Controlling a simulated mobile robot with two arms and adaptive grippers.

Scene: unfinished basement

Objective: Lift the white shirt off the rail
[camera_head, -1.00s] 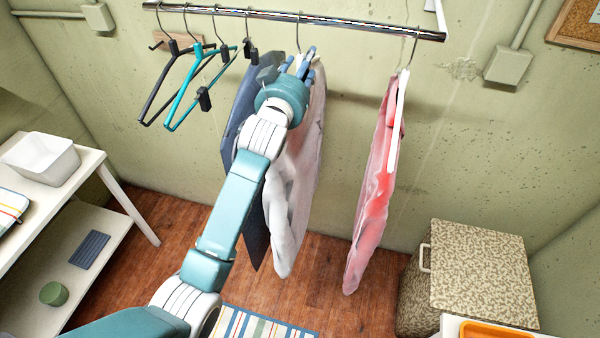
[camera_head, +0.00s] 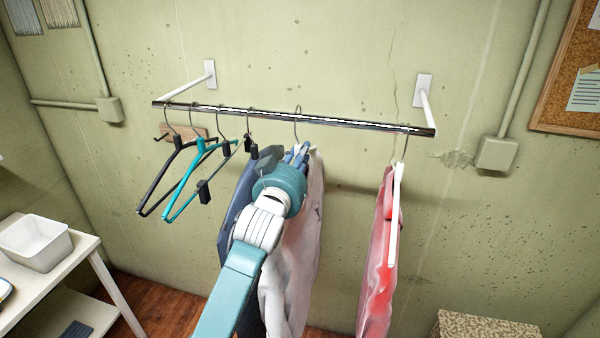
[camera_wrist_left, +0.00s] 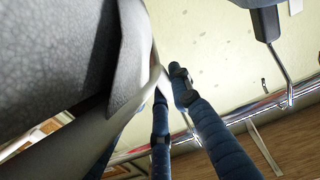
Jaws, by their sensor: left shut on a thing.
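The white shirt (camera_head: 299,250) hangs from its hanger in the middle of the head view, partly hidden by my left arm. Its hanger hook (camera_head: 297,125) rises to the rail (camera_head: 350,122), and its curved top shows slightly above the rail. I cannot tell whether it still touches the rail. My left gripper (camera_head: 299,152) is shut on the top of this hanger, just below the hook. In the left wrist view its blue fingers (camera_wrist_left: 170,88) close around the pale hanger, with the rail behind them. My right gripper is out of view.
A dark blue garment (camera_head: 232,195) hangs close on the left of the white shirt. Empty black (camera_head: 160,180) and teal (camera_head: 185,185) hangers are further left. A red garment (camera_head: 378,270) hangs to the right, with a gap between. Wall brackets (camera_head: 424,95) hold the rail ends.

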